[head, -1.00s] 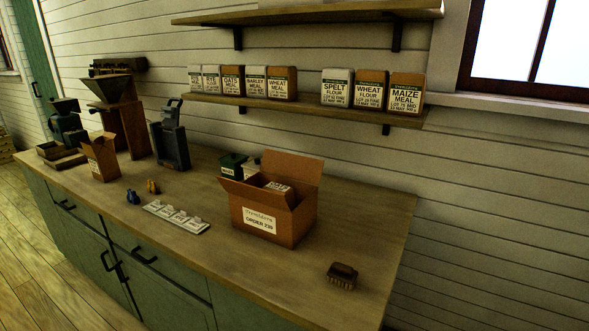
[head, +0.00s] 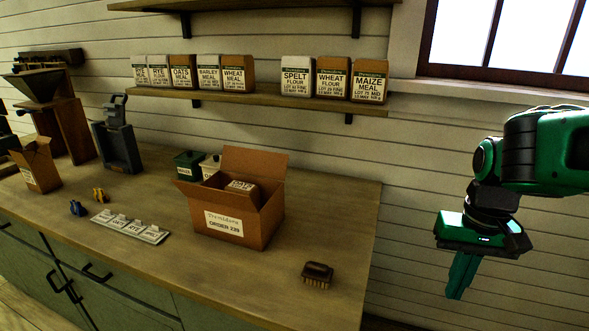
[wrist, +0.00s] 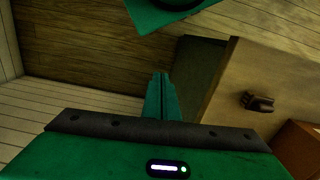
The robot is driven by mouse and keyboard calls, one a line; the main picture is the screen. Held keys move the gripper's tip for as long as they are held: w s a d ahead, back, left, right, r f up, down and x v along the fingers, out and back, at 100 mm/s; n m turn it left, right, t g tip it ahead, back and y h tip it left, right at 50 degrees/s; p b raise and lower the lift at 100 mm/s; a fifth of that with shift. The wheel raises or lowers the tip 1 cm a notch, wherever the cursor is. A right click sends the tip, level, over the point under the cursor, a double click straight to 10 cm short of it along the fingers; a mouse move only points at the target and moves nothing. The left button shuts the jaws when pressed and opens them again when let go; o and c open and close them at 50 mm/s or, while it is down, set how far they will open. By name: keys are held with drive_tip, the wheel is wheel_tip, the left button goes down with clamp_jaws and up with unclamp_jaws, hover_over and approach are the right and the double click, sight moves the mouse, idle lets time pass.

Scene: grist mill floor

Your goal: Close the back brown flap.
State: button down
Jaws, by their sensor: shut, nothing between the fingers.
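A brown cardboard box (head: 229,224) labelled "ORDER 239" stands open on the counter. Its back brown flap (head: 254,162) stands up at the rear. A side flap sticks out at the left, and a packet (head: 240,185) shows inside. A corner of the box also shows in the wrist view (wrist: 299,148). My gripper (head: 455,296) is shut and empty, pointing down to the right of the counter, well apart from the box. In the wrist view its fingers (wrist: 158,80) are together.
A brush (head: 317,275) lies on the counter (head: 338,215) right of the box. A label strip (head: 130,227), small weights, canisters and a smaller open box (head: 36,165) are to the left. A shelf (head: 250,97) with several flour bags runs above.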

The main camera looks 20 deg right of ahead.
drive_tip(key=w+a+f+m+t+y, duration=0.1)
drive_tip(key=w+a+t+y, duration=0.2)
drive_tip(key=w, duration=1)
drive_tip(key=w+a+f+m+t+y, duration=0.1)
drive_tip(key=w+a+t, duration=0.3)
drive_tip(key=w, duration=0.9)
drive_tip(key=w+a+r+m+t+y, duration=0.2)
drive_tip(key=w+r+m+t+y, duration=0.15)
drive_tip(key=w, duration=0.45)
drive_tip(key=w+a+r+m+t+y, duration=0.1)
drive_tip(key=w+r+m+t+y, duration=0.2)
drive_tip(key=w, duration=0.5)
drive_tip(key=w+a+m, duration=0.1)
drive_tip(key=w+a, duration=0.3)
drive_tip(key=a, duration=0.4)
drive_tip(key=shift+w+h, duration=0.35)
drive_tip(key=shift+h, duration=0.1)
